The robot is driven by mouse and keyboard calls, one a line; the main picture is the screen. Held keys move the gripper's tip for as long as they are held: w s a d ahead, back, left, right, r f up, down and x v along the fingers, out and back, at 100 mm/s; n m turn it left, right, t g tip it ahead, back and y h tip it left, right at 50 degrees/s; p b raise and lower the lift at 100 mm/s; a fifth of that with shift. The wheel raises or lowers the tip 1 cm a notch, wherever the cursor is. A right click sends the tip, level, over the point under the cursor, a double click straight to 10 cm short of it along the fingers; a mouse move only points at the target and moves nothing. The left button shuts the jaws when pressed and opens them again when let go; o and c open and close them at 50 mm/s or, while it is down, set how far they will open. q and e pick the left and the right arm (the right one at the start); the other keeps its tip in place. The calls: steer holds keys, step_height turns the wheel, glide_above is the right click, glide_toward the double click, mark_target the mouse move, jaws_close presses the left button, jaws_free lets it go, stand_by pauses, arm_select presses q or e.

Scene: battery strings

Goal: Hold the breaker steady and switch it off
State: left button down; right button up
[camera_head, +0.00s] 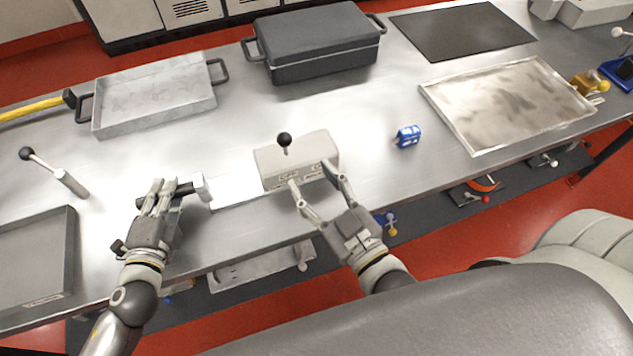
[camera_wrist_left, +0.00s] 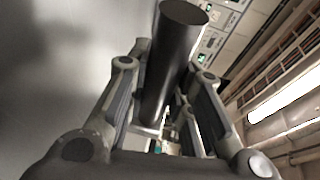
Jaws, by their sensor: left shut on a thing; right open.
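The breaker, a beige box (camera_head: 264,169) with a black ball-topped lever (camera_head: 284,140) upright on it, sits on the metal bench near its front edge. My right gripper (camera_head: 310,175) is open at the breaker's front face, its fingertips close to it; I cannot tell if they touch. My left gripper (camera_head: 164,186) is to the left of the breaker, apart from it, shut on a dark cylindrical handle (camera_head: 185,189) with a pale block at its right end. In the left wrist view the dark handle (camera_wrist_left: 172,65) stands between the fingers.
A small blue box (camera_head: 408,136) stands right of the breaker. A pale flat sheet (camera_head: 235,190) lies to its left. Behind are a grey pan (camera_head: 155,95) and a dark lidded case (camera_head: 320,45); a shallow tray (camera_head: 510,105) is at right. A ball-ended lever (camera_head: 55,172) is at far left.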

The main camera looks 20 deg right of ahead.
arm_select(q)
steer(key=shift+s+f, duration=0.2)
steer(key=shift+f, duration=0.35)
steer(key=c, duration=1.2)
jaws_free()
steer(key=shift+w, duration=0.1)
steer(key=shift+c, duration=0.2)
steer(key=shift+o, duration=0.3)
steer(key=shift+w+r, duration=0.1)
steer(key=shift+r, duration=0.1)
steer(key=shift+r, duration=0.1)
steer(key=shift+v, duration=6.05)
